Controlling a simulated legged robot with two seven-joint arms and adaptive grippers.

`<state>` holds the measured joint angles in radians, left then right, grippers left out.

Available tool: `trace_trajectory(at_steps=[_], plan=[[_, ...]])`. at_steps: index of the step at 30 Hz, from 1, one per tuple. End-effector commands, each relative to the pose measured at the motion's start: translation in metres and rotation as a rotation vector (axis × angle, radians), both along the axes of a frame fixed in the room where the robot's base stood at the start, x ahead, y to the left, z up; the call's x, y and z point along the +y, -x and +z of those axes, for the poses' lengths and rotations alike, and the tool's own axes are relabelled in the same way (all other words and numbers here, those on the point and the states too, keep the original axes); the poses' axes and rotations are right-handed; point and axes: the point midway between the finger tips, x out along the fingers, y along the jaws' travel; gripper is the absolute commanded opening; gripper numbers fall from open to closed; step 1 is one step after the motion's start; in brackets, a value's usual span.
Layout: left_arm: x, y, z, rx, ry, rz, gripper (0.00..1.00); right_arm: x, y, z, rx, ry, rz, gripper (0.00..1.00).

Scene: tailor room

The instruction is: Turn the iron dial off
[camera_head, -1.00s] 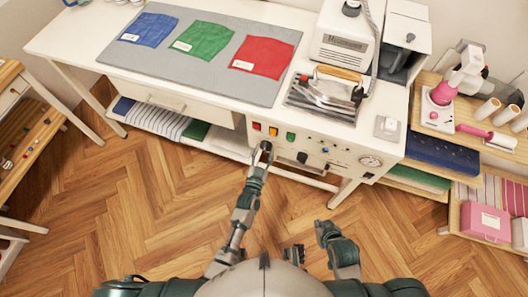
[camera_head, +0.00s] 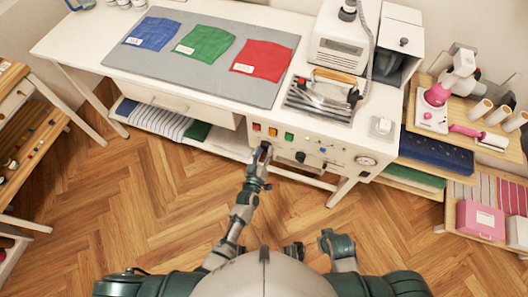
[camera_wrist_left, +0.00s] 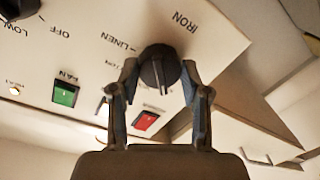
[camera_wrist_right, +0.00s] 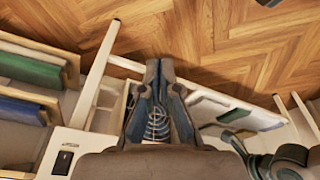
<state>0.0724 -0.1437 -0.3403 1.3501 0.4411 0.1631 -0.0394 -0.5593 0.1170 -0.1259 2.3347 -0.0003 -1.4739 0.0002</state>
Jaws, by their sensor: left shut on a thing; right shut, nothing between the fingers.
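The iron dial (camera_wrist_left: 159,66) is a round black knob with a raised ridge, on the white panel under the IRON label in the left wrist view. My left gripper (camera_wrist_left: 158,88) is shut on the dial, one finger on each side. In the head view this gripper (camera_head: 264,148) hides the dial at the left end of the panel. My right gripper (camera_wrist_right: 158,72) is shut and empty, low over the floor and away from the panel.
A green FAN switch (camera_wrist_left: 65,94) and a red switch (camera_wrist_left: 145,120) sit close to the left fingers. The iron (camera_head: 325,92) stands on the table (camera_head: 70,45), above the panel. Red cloth (camera_head: 262,60) lies on the grey mat. The wooden floor (camera_head: 150,200) is clear.

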Motion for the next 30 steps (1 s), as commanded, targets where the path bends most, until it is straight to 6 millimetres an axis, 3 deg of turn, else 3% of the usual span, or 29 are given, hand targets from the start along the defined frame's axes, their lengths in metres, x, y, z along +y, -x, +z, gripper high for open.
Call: trace_trajectory(at_steps=[13, 30], plan=[[0.001, 0.000, -0.001, 0.140, 0.398, 0.001, 0.12, 0.001, -0.002, -0.010, 0.002, 0.000, 0.001, 0.00], [0.002, 0.000, -0.001, 0.265, 0.753, 0.003, 0.12, 0.000, 0.000, 0.007, -0.005, -0.002, -0.001, 0.00]])
